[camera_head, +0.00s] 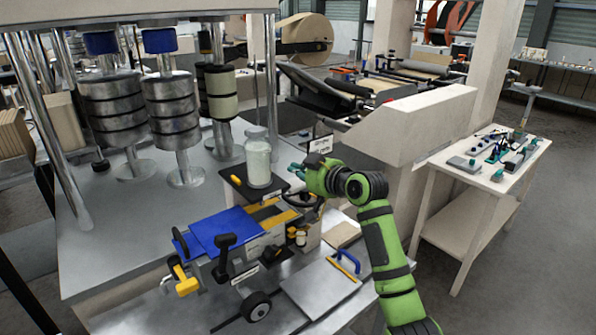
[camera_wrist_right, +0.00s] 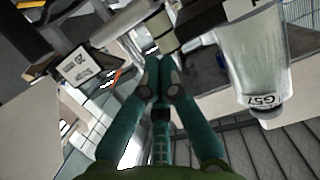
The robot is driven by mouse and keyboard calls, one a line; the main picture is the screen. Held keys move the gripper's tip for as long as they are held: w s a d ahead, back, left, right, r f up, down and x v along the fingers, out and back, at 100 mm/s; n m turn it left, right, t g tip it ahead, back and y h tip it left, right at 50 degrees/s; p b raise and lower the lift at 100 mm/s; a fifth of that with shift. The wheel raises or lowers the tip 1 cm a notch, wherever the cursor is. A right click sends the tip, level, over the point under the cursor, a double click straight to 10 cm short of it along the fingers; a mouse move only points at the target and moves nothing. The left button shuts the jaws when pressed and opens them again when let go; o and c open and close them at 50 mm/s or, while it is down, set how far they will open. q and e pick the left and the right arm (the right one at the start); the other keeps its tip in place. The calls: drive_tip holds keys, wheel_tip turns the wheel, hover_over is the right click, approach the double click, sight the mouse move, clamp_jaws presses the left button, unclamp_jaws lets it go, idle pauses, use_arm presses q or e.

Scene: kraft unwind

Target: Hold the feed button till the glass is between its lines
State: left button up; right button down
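The glass (camera_head: 258,162) is a clear, upright cylinder with pale contents, standing on a black plate (camera_head: 236,190) beside the machine. It also shows upside down at the upper right of the right wrist view (camera_wrist_right: 252,62), with a "G57" mark. I cannot make out its lines or tell the level against them. My right gripper (camera_head: 296,169) is just right of the glass, apart from it. In the right wrist view its teal fingers (camera_wrist_right: 162,78) meet at the tips with nothing seen between them. I cannot pick out the feed button for certain. My left gripper is out of view.
A small white sign (camera_head: 320,144) stands just behind my right gripper. A blue-topped device (camera_head: 225,232) and a grey board with a blue handle (camera_head: 320,287) lie in front. Metal rollers (camera_head: 171,110) stand at left. A side table (camera_head: 490,165) holds small parts.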

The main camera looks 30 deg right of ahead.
drive_tip(key=shift+s+d+f, duration=0.1)
drive_tip(key=shift+s+f, duration=0.05)
drive_tip(key=shift+f, duration=0.95)
